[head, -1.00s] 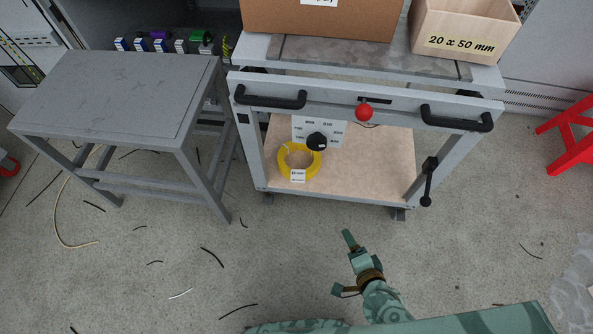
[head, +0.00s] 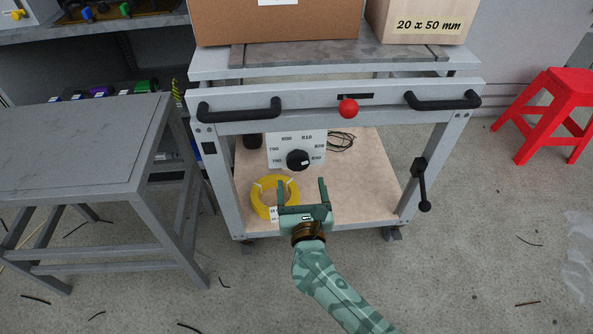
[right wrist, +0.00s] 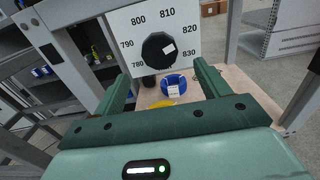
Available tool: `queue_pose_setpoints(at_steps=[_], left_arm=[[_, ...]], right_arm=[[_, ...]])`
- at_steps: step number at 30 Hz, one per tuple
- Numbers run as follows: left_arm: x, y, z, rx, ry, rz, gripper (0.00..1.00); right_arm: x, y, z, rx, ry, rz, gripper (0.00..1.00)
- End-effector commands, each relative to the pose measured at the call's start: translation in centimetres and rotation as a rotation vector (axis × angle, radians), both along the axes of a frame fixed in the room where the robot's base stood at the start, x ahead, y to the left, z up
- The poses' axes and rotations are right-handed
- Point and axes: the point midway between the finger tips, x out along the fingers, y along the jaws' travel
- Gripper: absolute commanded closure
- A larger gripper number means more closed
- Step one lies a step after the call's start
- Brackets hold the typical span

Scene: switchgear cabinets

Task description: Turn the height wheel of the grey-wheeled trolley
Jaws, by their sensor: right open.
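The grey trolley (head: 335,88) stands ahead of me. Its height wheel (head: 298,160) is a black round knob on a white dial plate (head: 283,148) between the legs, above the lower shelf. In the right wrist view the wheel (right wrist: 158,47) faces me, with a white mark on its right part and numbers from 780 to 830 around it. My right gripper (head: 302,184) is open and empty, its two fingers pointing at the plate. It is just below and in front of the wheel, apart from it. My left gripper is not in view.
A yellow coil (head: 262,200) lies on the lower shelf (head: 350,195), close to my right gripper. Black handles (head: 240,110), a red ball knob (head: 348,108) and a crank (head: 422,185) are on the trolley. A grey table (head: 80,140) stands left, a red stool (head: 565,110) right.

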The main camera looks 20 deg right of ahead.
Motion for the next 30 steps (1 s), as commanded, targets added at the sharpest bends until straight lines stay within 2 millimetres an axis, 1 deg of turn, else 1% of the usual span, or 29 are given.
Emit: queue_pose_setpoints(at_steps=[1,3,6,9,13,20,21,23,24,25,26,30], left_arm=[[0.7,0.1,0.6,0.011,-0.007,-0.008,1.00],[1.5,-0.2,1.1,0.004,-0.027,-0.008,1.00],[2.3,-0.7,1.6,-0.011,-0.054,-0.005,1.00],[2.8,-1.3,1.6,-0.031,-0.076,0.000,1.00],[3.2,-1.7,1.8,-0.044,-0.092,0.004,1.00],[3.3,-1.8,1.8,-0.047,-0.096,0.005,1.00],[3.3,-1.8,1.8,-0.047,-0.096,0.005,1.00],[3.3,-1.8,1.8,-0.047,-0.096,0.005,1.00],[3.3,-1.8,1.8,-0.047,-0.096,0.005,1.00],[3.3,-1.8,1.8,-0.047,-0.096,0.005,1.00],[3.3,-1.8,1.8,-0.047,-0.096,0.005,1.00],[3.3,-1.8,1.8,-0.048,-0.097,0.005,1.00]], right_arm=[[1.0,-0.3,-0.4,0.002,0.002,-0.001,0.25],[2.5,-0.7,-0.4,0.001,0.002,0.000,0.25],[4.2,-1.2,-0.4,0.001,0.002,0.000,0.25],[5.3,-1.5,-0.3,0.000,0.002,0.000,0.25],[6.0,-1.7,-0.1,-0.001,0.001,0.000,0.25],[6.1,-1.7,0.0,-0.001,0.001,0.001,0.25],[6.0,-1.7,0.0,-0.001,0.001,0.001,0.28],[6.0,-1.7,0.0,-0.001,0.001,0.001,0.44],[6.0,-1.7,0.0,-0.001,0.001,0.001,0.56],[6.0,-1.7,0.0,-0.001,0.001,0.001,0.64],[6.0,-1.7,0.0,-0.001,0.001,0.001,0.69],[6.0,-1.7,0.0,-0.002,0.002,0.001,0.69]])
